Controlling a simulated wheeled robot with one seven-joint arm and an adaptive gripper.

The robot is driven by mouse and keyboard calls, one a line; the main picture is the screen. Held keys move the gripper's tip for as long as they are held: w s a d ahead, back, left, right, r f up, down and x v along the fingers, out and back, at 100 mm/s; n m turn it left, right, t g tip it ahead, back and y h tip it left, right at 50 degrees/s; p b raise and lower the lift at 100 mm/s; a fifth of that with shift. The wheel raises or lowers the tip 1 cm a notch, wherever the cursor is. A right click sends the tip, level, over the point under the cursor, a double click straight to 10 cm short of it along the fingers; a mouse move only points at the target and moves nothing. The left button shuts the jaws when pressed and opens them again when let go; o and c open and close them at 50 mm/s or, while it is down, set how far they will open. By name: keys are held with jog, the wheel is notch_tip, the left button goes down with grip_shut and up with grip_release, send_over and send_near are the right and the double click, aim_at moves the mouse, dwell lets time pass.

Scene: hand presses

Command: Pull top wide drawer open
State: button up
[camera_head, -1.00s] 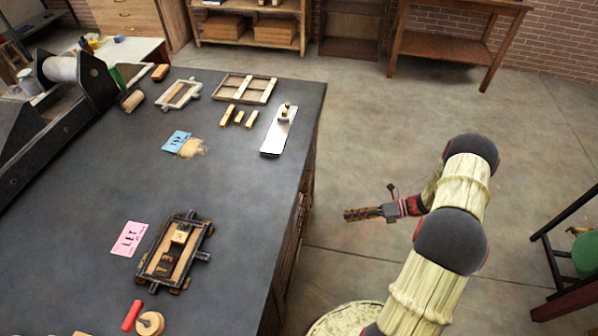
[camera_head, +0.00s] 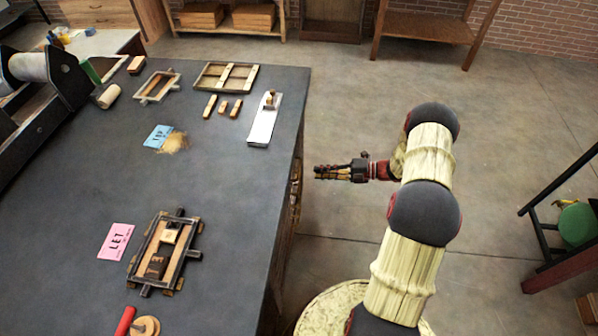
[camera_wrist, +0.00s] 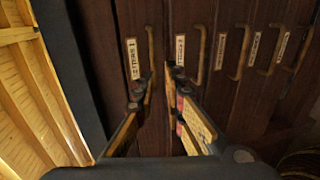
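The cabinet's drawer fronts show sideways in the wrist view as dark brown wooden strips, each with a bar handle and a pale label. The drawer front nearest the dark worktop edge, the top one (camera_wrist: 130,22), has a handle (camera_wrist: 150,52) and a label (camera_wrist: 132,60). My gripper (camera_wrist: 159,88) is open, with its two fingers apart and pointing at the fronts. The lower end of that handle shows between the fingertips; I cannot tell if they touch it. In the head view my gripper (camera_head: 318,172) is just right of the cabinet side, where the drawers are barely visible.
The dark worktop (camera_head: 225,215) holds a small press frame (camera_head: 165,252), a pink card (camera_head: 115,241), a blue card (camera_head: 158,136) and several wooden blocks. The floor (camera_head: 340,260) right of the cabinet is open. A dark stand with a green object (camera_head: 577,225) is at far right.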

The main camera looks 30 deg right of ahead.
aim_at(299, 169)
jog(key=b+x, duration=0.1)
jog(key=x, duration=0.1)
jog(key=b+x, duration=0.1)
jog(key=x, duration=0.2)
jog(key=r+b+x, duration=0.1)
jog(key=x, duration=0.2)
jog(key=shift+w+a, duration=0.2)
jog(key=shift+a, duration=0.1)
jog(key=shift+c, duration=0.2)
grip_shut()
